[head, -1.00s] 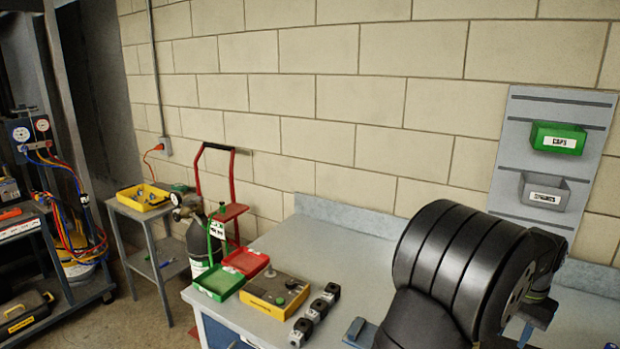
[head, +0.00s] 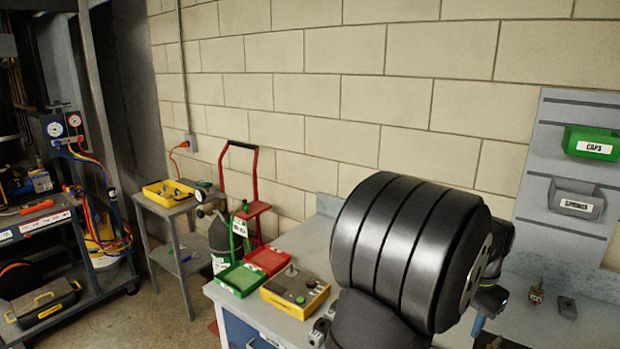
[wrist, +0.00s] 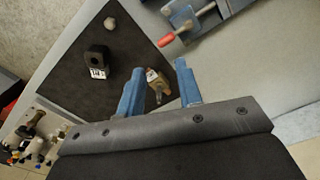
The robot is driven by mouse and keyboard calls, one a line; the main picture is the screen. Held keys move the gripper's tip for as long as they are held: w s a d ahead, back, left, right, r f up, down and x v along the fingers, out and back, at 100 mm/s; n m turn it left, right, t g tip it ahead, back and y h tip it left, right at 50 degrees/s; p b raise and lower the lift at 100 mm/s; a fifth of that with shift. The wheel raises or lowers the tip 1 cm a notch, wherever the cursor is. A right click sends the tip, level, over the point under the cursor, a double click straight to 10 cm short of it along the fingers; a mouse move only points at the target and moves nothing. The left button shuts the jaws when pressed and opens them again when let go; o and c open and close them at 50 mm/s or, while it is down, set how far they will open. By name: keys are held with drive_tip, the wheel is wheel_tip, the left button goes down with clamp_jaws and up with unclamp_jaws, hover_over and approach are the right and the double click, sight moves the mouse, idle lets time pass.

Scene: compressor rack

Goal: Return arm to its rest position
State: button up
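My gripper (wrist: 160,67) shows in the wrist view with its two blue fingers spread apart. It is open and nothing is clamped between the fingers. A small brass-coloured fitting (wrist: 158,84) appears in the gap between them, seemingly on the dark mat (wrist: 75,95) below, touching neither finger. In the head view my large black arm covers the middle right of the bench (head: 240,304). The fingers are mostly hidden there behind the arm.
A black block with a white label (wrist: 97,62) is on the mat. A vise with a red handle (wrist: 167,40) is nearby. Green tray (head: 243,279), red tray (head: 268,260) and yellow box (head: 295,293) stand at the bench's left. Wall bins (head: 590,143) hang at right.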

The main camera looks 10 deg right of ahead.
drive_tip(key=w+a+f, duration=0.6)
drive_tip(key=w+a, duration=0.4)
drive_tip(key=w, duration=0.2)
drive_tip(key=shift+a+f, duration=0.15)
drive_tip(key=shift+a, duration=0.05)
drive_tip(key=s+d+r, duration=0.6)
drive_tip(key=s+d, duration=0.6)
drive_tip(key=s, duration=0.1)
drive_tip(key=shift+d+r, duration=0.15)
idle(0.3)
